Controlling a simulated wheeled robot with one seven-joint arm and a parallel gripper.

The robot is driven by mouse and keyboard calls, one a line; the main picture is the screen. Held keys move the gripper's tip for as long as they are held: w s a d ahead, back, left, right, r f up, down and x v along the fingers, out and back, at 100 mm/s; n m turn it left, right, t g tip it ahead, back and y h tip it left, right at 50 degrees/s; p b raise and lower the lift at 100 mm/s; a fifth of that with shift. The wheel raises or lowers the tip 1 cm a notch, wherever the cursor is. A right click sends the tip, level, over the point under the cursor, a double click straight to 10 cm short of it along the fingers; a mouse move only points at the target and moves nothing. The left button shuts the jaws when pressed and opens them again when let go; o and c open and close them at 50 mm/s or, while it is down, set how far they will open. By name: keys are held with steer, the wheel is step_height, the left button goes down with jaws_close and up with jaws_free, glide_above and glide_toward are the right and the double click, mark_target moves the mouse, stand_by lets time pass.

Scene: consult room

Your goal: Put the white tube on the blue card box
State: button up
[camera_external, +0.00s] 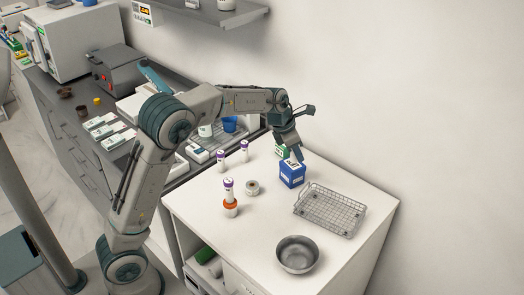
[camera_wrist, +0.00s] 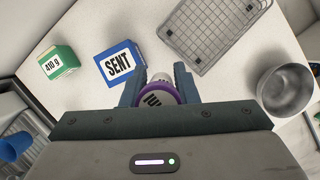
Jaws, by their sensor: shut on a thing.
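My gripper (camera_wrist: 160,92) is shut on the white tube (camera_wrist: 155,97), which shows between the fingers as a white end with dark print and a purple band. The rest of the tube is hidden by the gripper. In the external view my gripper (camera_external: 298,153) points down just above or beside the blue card box (camera_external: 291,176), hiding the tube.
A green box (camera_external: 283,150) stands behind the blue box. A wire basket (camera_external: 330,211) is to its right, a metal bowl (camera_external: 297,255) in front. Purple-capped tubes (camera_external: 220,161) and a small pot (camera_external: 252,188) stand to the left.

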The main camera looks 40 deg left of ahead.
steer(key=shift+d+r+b, duration=1.2)
steer(key=shift+d+r, duration=0.4)
steer(key=shift+d, duration=0.5)
steer(key=w+a+f, duration=0.2)
steer(key=a, duration=0.1)
steer(key=w+a+f+p, duration=0.1)
steer(key=w+a+f, duration=0.1)
steer(key=a, duration=0.1)
steer(key=w+a+f+p, duration=0.1)
steer(key=w+a+f, duration=0.1)
steer(key=a, duration=0.1)
steer(key=shift+w+a+f, duration=0.15)
steer(key=shift+a+f, duration=0.1)
steer(key=shift+f, duration=2.05)
steer(key=shift+f, duration=0.1)
steer(key=o, duration=1)
steer(key=shift+f, duration=0.1)
steer(key=shift+o, duration=0.2)
